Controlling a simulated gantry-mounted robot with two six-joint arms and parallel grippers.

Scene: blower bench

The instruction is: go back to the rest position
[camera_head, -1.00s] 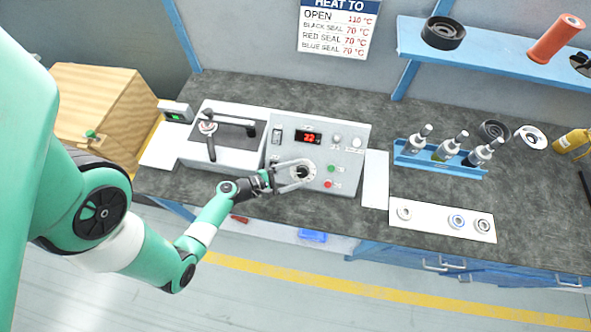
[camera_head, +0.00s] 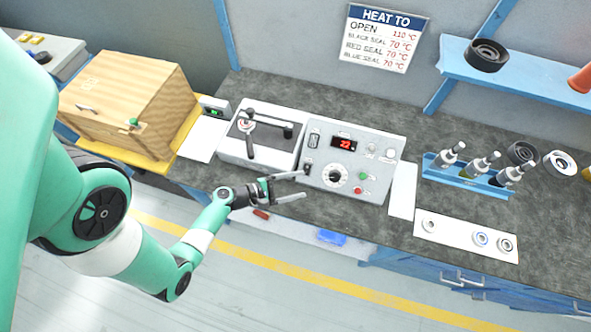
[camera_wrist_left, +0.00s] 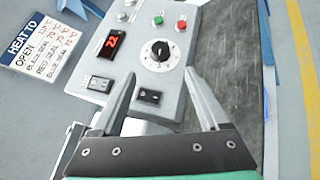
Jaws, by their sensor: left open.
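My left gripper (camera_head: 303,184) is open and empty. It hovers at the front left of the control box (camera_head: 377,145), apart from its round dial. The black dial (camera_head: 336,177) sits on a white scale, and it also shows in the left wrist view (camera_wrist_left: 160,50) beyond the open fingers (camera_wrist_left: 160,83). The red display (camera_head: 343,144) reads 22. A green button (camera_head: 362,176) and a red button (camera_head: 357,190) sit right of the dial. My right gripper is not in view.
A lever press (camera_head: 235,150) stands left of the box, and a wooden crate (camera_head: 90,95) beyond it. A blue rack (camera_head: 450,180) of bottles and a white strip with rings (camera_head: 460,238) lie to the right. A blue shelf (camera_head: 530,75) hangs above.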

